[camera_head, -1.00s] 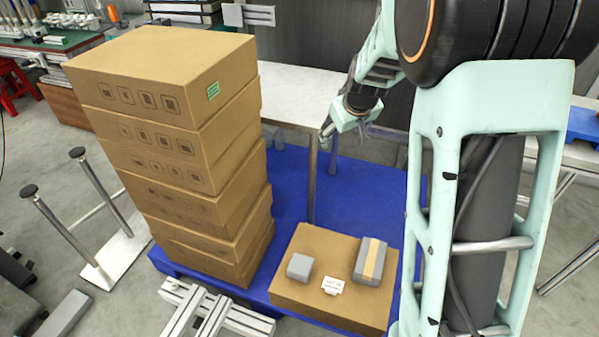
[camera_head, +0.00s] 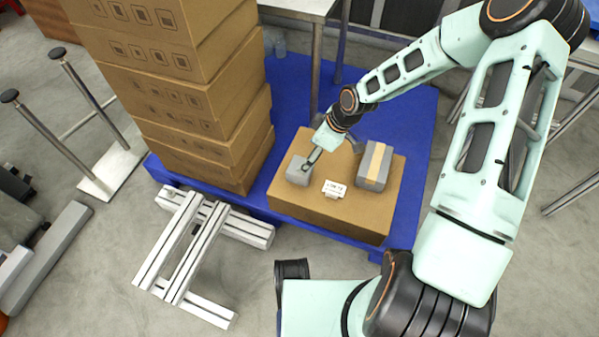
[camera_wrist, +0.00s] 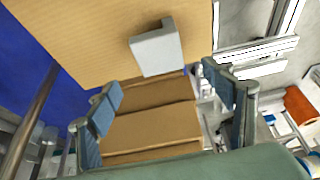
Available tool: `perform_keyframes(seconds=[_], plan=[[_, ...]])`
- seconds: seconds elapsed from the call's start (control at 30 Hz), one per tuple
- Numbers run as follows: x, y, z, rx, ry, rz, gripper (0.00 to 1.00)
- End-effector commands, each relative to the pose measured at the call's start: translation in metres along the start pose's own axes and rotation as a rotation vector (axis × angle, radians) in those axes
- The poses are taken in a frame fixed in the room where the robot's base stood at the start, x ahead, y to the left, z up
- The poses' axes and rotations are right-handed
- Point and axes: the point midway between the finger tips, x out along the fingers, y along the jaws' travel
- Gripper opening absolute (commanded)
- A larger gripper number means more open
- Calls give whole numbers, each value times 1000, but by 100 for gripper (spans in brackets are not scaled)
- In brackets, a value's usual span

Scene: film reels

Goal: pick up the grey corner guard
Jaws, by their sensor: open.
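The grey corner guard (camera_head: 298,173) sits near the left edge of the top of a low cardboard box (camera_head: 328,215). In the wrist view the guard (camera_wrist: 157,53) looks L-shaped, with a pale face toward me, near the edge of the box top. My gripper (camera_head: 309,161) is at the guard's upper right in the head view and partly covers it. In the wrist view my gripper (camera_wrist: 160,80) is open, and the guard appears ahead of the gap between the fingers. I cannot tell whether a finger touches it.
A grey box with a tan stripe (camera_head: 374,166) and a white label card (camera_head: 334,189) share the box top. A tall stack of cartons (camera_head: 200,110) stands close on the left. All stand on a blue pallet (camera_head: 415,130). Metal profiles (camera_head: 190,245) lie on the floor in front.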

Motion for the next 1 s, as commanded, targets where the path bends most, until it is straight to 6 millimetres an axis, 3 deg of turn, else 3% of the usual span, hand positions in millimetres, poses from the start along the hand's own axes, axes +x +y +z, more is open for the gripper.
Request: perform_keyframes(seconds=[0.13, 0.37, 0.63, 0.93, 1.0], plan=[[29, -2, 2, -2, -2, -3, 75], [47, 0, 3, 1, -2, -1, 75], [86, 0, 8, 0, -2, -1, 75], [90, 0, 6, 1, -3, 0, 75], [90, 0, 6, 1, -3, 0, 67]])
